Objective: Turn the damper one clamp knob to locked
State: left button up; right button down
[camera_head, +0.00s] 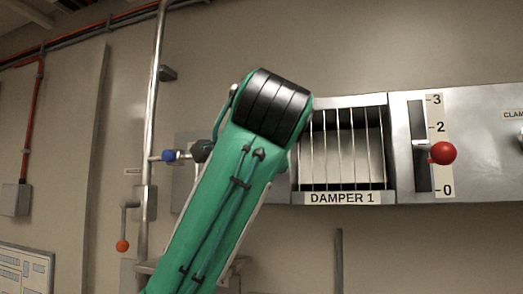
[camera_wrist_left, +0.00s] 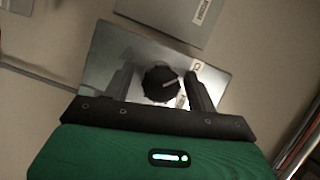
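In the left wrist view a round black knob (camera_wrist_left: 158,88) with a pale pointer line sits on a shiny metal plate (camera_wrist_left: 98,62). The line points right and slightly up in that picture. My left gripper (camera_wrist_left: 159,73) is open, one dark finger on each side of the knob, with a gap visible at least on the left side. Whether either finger touches it, I cannot tell. A partly hidden label lies by the right finger. In the head view, a cut-off label reading "CLAM" (camera_head: 513,115) shows at the right edge. My right gripper is not in view.
The head view shows the louvred DAMPER 1 window (camera_head: 341,148) and a red ball lever (camera_head: 442,153) beside a 0–3 scale. My green arm covers the middle. A vertical pipe (camera_head: 153,90) with a blue-handled valve (camera_head: 169,155) and an orange ball handle (camera_head: 122,246) stand left.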

pick_arm(q)
jog(key=s+d+r+b, duration=0.1)
jog(key=s+b, duration=1.2)
jog(key=shift+s+b, duration=0.35)
jog(key=shift+b, duration=0.05)
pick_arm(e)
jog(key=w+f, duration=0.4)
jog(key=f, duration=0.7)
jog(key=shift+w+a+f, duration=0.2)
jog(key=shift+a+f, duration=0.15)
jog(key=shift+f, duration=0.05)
pick_arm(q)
jog(key=shift+r, duration=0.1)
